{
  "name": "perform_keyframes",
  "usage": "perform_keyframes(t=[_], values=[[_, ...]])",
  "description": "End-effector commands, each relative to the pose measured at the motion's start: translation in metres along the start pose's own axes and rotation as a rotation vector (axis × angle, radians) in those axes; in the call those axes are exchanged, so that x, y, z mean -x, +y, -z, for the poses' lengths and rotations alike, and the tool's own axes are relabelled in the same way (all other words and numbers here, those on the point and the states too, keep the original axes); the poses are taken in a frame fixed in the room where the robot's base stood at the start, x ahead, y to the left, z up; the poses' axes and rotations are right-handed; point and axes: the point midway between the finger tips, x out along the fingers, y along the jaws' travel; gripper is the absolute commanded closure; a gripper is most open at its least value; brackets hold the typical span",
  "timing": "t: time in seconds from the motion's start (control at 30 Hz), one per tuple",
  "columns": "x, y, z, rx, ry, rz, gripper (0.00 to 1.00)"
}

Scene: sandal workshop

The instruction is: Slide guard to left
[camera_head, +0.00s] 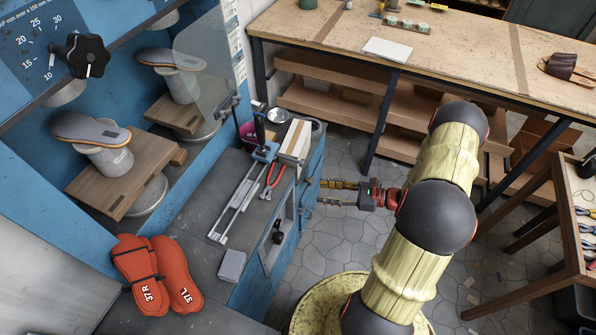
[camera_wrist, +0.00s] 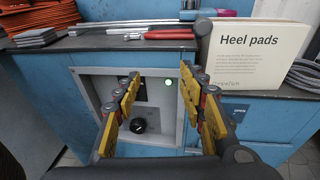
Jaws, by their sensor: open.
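The guard (camera_head: 203,55) looks like a clear, see-through panel in front of the right part of the blue press at upper left, by the two sole stations. It does not show in the wrist view. My gripper (camera_head: 322,193) is well to the right of and below the guard, in front of the blue cabinet. It is open and empty. In the wrist view, the yellow fingers of my gripper (camera_wrist: 160,82) are spread before a grey control panel (camera_wrist: 110,88) with a black knob (camera_wrist: 139,126) and a green light (camera_wrist: 168,82).
A Heel pads box (camera_wrist: 255,58) stands at the counter edge. Red-handled pliers (camera_head: 272,180) and a metal measuring tool (camera_head: 236,205) lie on the counter (camera_head: 195,250). Orange soles (camera_head: 140,275) lie at the front left. A wooden workbench (camera_head: 440,45) stands behind; tiled floor lies between.

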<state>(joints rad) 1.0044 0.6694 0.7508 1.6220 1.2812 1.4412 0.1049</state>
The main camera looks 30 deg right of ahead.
Motion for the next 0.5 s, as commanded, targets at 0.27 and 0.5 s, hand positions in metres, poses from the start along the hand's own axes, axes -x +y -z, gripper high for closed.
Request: perform_keyframes(t=[0.27, 0.5], values=[[0.011, -0.069, -0.039, 0.001, -0.146, 0.185, 0.59], [-0.012, -0.071, -0.046, -0.006, -0.16, 0.177, 0.59]])
